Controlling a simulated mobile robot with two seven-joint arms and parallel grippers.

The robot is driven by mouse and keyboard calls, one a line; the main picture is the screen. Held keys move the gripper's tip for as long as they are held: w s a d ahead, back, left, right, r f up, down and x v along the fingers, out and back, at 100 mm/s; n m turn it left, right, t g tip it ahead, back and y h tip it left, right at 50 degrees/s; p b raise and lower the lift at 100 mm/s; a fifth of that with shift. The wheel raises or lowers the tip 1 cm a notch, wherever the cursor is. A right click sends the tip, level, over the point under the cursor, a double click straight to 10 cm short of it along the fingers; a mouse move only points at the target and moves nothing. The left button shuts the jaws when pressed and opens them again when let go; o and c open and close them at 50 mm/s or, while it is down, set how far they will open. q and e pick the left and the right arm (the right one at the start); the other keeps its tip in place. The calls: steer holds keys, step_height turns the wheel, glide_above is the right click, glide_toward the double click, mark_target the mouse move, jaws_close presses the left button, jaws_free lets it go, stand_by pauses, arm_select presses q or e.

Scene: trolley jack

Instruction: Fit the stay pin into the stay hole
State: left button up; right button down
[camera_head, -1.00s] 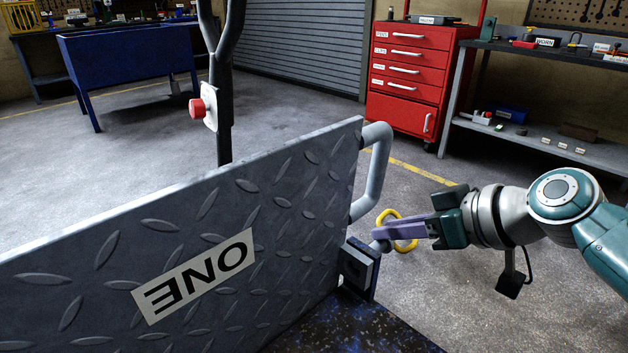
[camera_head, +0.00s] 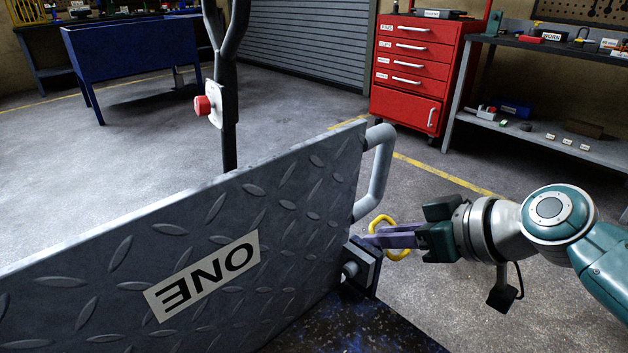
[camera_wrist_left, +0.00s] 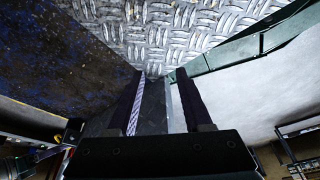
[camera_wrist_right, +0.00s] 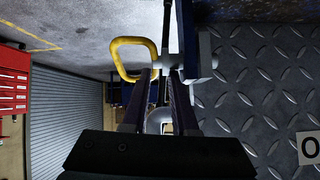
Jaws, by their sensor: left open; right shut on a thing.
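The stay pin has a yellow loop handle (camera_head: 385,226) and a grey metal shaft. My right gripper (camera_head: 366,241) is shut on it beside the lower right corner of the tread plate. The dark bracket with the stay hole (camera_head: 367,262) is just left of and below the fingers. A grey round end (camera_head: 350,269) shows at the bracket's near face, where the hole is. In the right wrist view the shaft (camera_wrist_right: 168,61) runs from the yellow loop to the bracket (camera_wrist_right: 207,56); its depth is unclear. My left gripper (camera_wrist_left: 160,80) is open, its fingers apart near a plate edge.
The upright tread plate marked ONE (camera_head: 205,275) fills the left foreground, with a grey tube handle (camera_head: 382,170) at its right edge. A dark post with a red button (camera_head: 203,105) stands behind. A red drawer cabinet (camera_head: 412,75) and workbench are farther back.

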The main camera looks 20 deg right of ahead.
steer(key=shift+s+a+r, duration=0.1)
steer(key=shift+a, duration=0.2)
steer(key=shift+a, duration=0.1)
steer(key=c, duration=0.9)
jaws_free()
steer(key=shift+o, duration=0.7)
steer(key=shift+r+p, duration=0.1)
steer(key=shift+p, duration=0.2)
steer(key=shift+o, duration=0.7)
steer(key=p+v, duration=0.2)
steer(key=v, duration=0.8)
steer(key=shift+p, duration=0.4)
